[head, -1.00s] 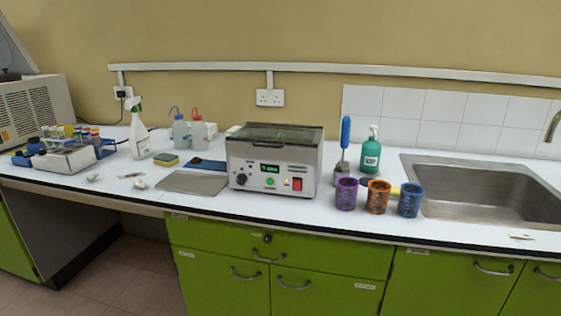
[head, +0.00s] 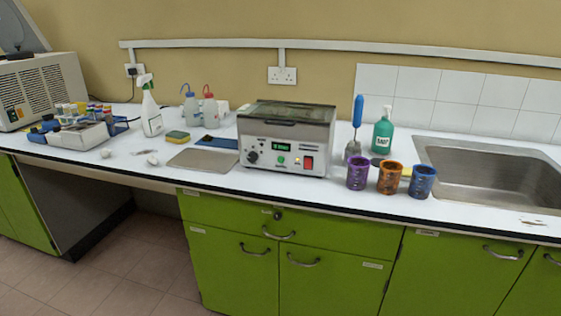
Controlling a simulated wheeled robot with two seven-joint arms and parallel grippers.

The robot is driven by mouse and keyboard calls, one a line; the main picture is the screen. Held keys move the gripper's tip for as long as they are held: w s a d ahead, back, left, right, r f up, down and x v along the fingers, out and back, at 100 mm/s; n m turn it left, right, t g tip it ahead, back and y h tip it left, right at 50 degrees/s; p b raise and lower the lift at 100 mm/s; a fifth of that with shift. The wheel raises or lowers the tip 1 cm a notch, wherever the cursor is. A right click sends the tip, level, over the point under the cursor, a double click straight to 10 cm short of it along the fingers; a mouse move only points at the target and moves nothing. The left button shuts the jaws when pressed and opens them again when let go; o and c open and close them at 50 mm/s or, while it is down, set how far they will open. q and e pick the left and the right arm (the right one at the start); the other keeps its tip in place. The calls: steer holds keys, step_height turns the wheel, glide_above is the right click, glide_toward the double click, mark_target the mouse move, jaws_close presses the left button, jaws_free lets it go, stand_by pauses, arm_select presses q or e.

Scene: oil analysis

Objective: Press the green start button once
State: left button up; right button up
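The green start button (head: 281,160) is a small round button on the front panel of a grey box-shaped machine (head: 262,130). The machine stands on the white worktop with its dark lid closed. A lit green display (head: 283,148) is just above the button. A black knob (head: 252,157) is to its left and a red switch (head: 308,163) to its right. Neither of my grippers is in the head view.
A flat grey plate (head: 203,159) lies left of the machine. Purple (head: 357,174), orange (head: 390,178) and blue (head: 421,182) cups stand to its right, before the sink (head: 480,180). The worktop in front of the machine is a clear narrow strip.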

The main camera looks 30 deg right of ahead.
jaws_close()
stand_by(1.4)
